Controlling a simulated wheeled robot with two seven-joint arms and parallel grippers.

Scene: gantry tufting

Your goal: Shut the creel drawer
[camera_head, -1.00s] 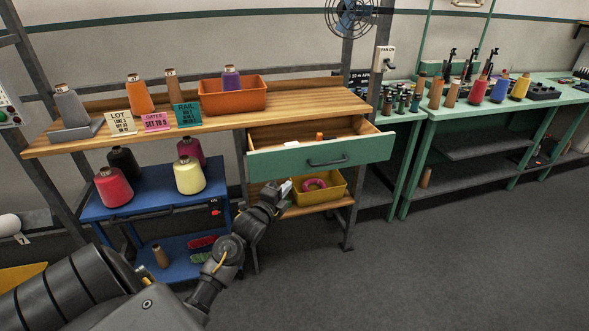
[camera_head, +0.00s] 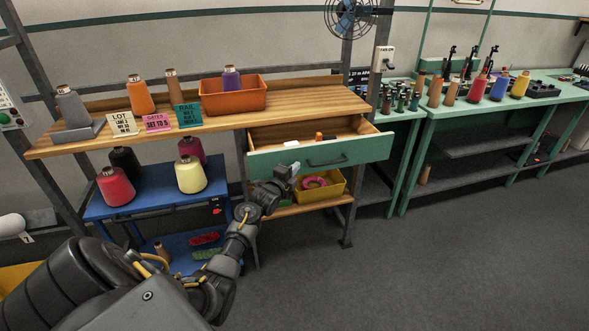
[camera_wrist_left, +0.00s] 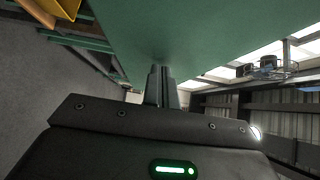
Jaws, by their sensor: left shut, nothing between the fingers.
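My right gripper is not in view.
A yellow bin (camera_head: 328,188) with a pink ring sits on the shelf below the drawer. A blue cart (camera_head: 150,203) with yarn cones stands left of my forearm. A green table (camera_head: 500,110) is at the right. The floor (camera_head: 430,270) in front is clear.

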